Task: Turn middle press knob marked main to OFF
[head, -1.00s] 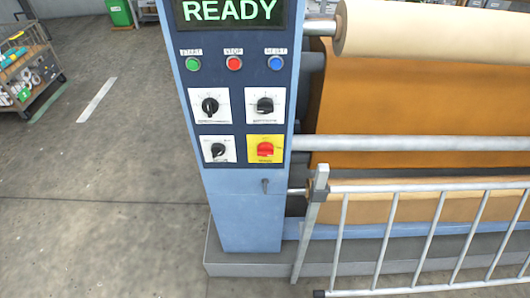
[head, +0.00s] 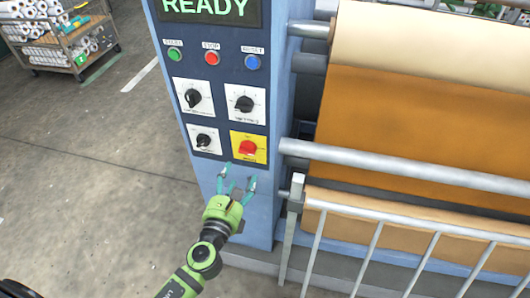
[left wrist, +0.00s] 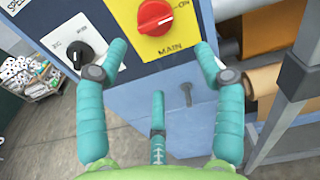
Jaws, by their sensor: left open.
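The red main knob (head: 249,148) sits on a yellow plate (head: 236,155) at the lower right of the blue press panel. In the left wrist view the red knob (left wrist: 155,16) is at the top, with MAIN printed below it and ON to its right. Its grip bar lies roughly crosswise, tilted up toward the right. My left gripper (head: 238,176) is open and empty, just below the yellow plate in the head view. In the left wrist view its teal fingers (left wrist: 160,60) spread below and beside the knob, apparently not touching it. My right gripper is not in view.
Black knobs (head: 194,98) on white plates lie above and left of the main knob. Green, red and blue buttons (head: 211,58) are higher up, under a READY display (head: 205,8). A metal guard rail (head: 370,215) and rollers stand right. Open floor lies left, with a cart (head: 65,35) behind.

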